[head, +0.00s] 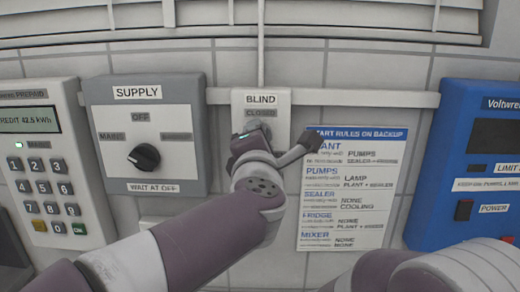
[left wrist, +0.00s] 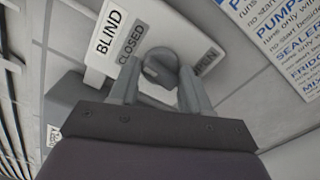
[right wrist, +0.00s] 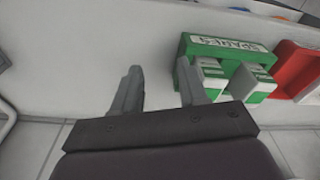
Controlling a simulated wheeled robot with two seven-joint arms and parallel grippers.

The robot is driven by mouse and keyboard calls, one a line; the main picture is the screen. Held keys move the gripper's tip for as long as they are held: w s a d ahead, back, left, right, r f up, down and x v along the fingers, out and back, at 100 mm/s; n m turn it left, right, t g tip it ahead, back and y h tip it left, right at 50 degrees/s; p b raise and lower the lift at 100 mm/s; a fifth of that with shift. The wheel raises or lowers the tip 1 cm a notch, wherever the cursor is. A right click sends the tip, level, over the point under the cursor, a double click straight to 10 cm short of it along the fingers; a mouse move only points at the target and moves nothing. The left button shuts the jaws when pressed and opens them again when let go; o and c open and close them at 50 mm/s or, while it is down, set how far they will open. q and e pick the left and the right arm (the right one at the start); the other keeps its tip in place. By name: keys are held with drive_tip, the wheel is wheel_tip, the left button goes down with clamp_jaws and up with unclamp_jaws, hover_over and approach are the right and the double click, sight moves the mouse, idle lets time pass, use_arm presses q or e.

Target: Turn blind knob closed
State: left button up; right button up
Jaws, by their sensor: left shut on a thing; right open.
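The blind panel (head: 282,100) is a white plate on the wall, with a BLIND label at its top and a CLOSED label (head: 260,113) below. My left gripper (head: 248,138) is in front of it and hides the knob in the head view. In the left wrist view the grey round blind knob (left wrist: 160,64) sits between the fingertips of my left gripper (left wrist: 158,84), which is shut on it. The CLOSED label (left wrist: 130,42) and a partly covered OPEN label (left wrist: 206,61) flank the knob. I cannot tell exactly where the knob points. My right gripper (right wrist: 158,90) is open and empty.
The supply box (head: 100,110) with a black knob is left of the blind panel, and a keypad meter (head: 45,150) further left. A rules sheet (head: 345,190) and a blue voltage unit (head: 480,140) are to the right. A green spares box (right wrist: 190,48) is near my right gripper.

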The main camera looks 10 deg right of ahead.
use_arm(q)
drive_tip(key=shift+f+n, duration=0.2)
drive_tip(key=shift+n, duration=0.4)
use_arm(e)
drive_tip(key=shift+f, duration=0.4)
use_arm(q)
drive_tip(key=o, duration=0.8)
drive_tip(key=shift+o, duration=1.2)
drive_tip(key=shift+r, duration=0.1)
use_arm(e)
drive_tip(key=shift+s, duration=0.1)
